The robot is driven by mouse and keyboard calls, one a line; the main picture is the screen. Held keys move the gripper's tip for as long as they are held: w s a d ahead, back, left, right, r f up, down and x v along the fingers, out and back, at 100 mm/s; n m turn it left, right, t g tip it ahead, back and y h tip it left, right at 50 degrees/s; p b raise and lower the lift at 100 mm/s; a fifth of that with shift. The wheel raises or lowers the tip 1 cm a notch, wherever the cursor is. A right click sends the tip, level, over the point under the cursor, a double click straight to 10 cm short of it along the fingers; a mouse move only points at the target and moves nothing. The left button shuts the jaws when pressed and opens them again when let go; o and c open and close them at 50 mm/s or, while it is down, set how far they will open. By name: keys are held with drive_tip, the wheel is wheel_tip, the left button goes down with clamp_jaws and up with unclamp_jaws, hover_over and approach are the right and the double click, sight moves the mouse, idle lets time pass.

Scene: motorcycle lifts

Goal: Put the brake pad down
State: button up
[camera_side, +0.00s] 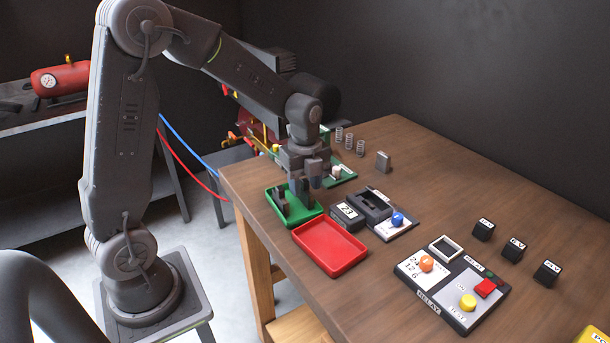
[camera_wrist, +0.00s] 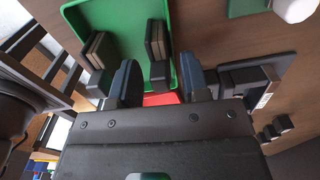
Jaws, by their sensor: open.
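My gripper (camera_side: 310,183) is low over the green tray (camera_side: 313,210), at its back right part. In the wrist view my gripper (camera_wrist: 155,84) has its two fingers apart. A dark brake pad (camera_wrist: 158,45) with a brownish layered face stands on edge in the green tray (camera_wrist: 122,22), in line with the gap between the fingers. I cannot tell whether either finger touches it. A second, similar pad (camera_wrist: 97,48) stands to its left in the same tray; it also shows in the side view (camera_side: 279,200). The side view largely hides the first pad behind my gripper.
An empty red tray (camera_side: 330,246) sits in front of the green one. A dark gauge block (camera_side: 349,213) and a unit with a blue knob (camera_side: 397,219) are to the right. A control panel (camera_side: 455,290) and several small black blocks (camera_side: 483,229) lie further right.

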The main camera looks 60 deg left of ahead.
sight(305, 180)
wheel_tip(305, 180, up, 11)
drive_tip(key=s+d+r+n+t, duration=0.1)
drive_tip(key=s+d+n, duration=0.3)
drive_tip(key=s+n, duration=0.4)
drive_tip(key=s+d+r+n+t, duration=0.1)
drive_tip(key=s+d+n+t, duration=0.3)
drive_tip(key=s+n, duration=0.5)
drive_tip(key=shift+d+n+t, duration=0.3)
drive_tip(key=shift+d+n, duration=0.4)
drive_tip(key=shift+n, duration=0.3)
